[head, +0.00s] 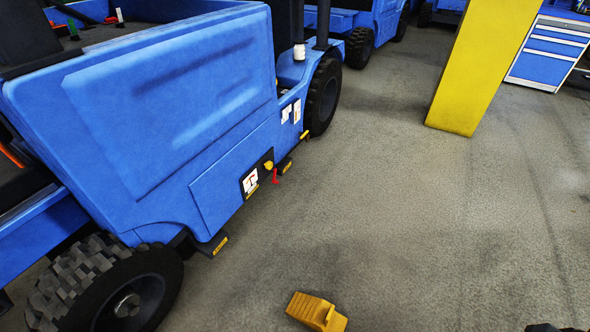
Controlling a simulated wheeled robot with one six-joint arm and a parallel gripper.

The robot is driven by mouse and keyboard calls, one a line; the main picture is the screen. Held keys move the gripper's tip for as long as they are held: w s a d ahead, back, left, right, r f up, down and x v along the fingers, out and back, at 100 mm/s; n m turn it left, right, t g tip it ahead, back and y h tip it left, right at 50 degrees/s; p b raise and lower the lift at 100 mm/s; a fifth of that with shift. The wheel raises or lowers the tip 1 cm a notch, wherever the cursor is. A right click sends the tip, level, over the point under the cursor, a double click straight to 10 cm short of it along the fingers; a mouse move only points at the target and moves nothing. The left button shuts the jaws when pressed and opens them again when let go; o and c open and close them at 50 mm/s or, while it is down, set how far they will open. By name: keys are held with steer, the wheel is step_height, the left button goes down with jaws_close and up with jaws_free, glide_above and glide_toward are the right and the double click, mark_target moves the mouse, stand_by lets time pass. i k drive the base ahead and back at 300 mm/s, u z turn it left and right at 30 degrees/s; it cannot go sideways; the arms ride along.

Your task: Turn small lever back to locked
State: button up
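A small red lever (275,176) sticks out low on the side of the blue vehicle (165,100). It is beside a dark plate with a white label (250,183) and a round yellow knob (268,165). The lever is small here, and I cannot tell whether it stands at a locked or unlocked setting. Nothing touches it. My gripper is not clearly in view. A dark shape is cut off at the bottom right edge, and I cannot tell what it is.
A yellow block (317,311) lies on the grey floor near the bottom. The vehicle's front tyre (105,285) and rear tyre (323,96) flank the panel. A yellow pillar (482,65) and blue drawer cabinet (549,52) stand at the back right. The floor between is open.

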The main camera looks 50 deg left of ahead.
mark_target(274, 168)
steer(key=i, duration=3.15)
steer(key=u, duration=4)
steer(key=i, duration=1.45)
steer(key=u, duration=0.05)
